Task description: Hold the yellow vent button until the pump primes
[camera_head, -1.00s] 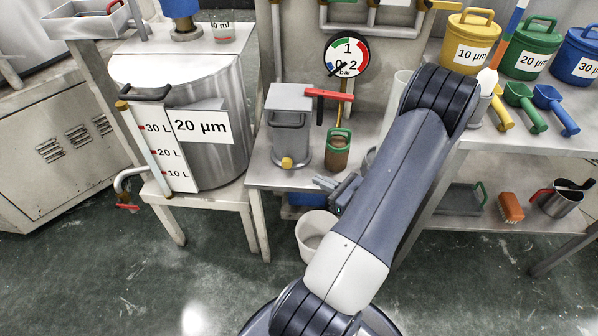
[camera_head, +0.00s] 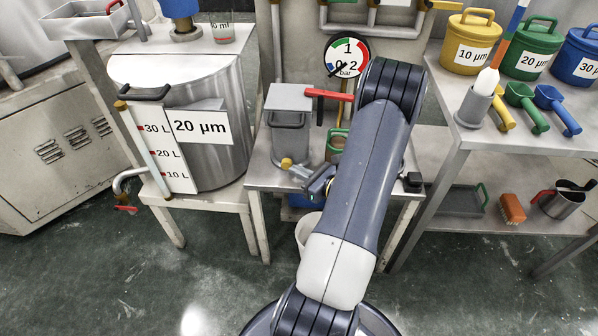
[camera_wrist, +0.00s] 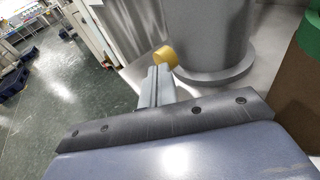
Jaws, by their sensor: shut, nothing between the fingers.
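The yellow vent button (camera_head: 287,163) sits low on the front of the grey pump (camera_head: 290,125), on the small metal table. In the wrist view the yellow button (camera_wrist: 165,57) is right at the tips of my gripper (camera_wrist: 160,72), whose fingers are together and empty. Whether the tips touch or press the button cannot be told. In the head view my gripper (camera_head: 300,168) is just right of the button, partly hidden by my arm. The red pump lever (camera_head: 328,95) points right. The pressure gauge (camera_head: 346,58) is above, its dark needle toward the lower left.
A steel tank (camera_head: 235,130) marked 20 µm stands left of the pump. A white bucket (camera_head: 304,230) is under the table. A shelf with coloured cans (camera_head: 470,45) is at the right.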

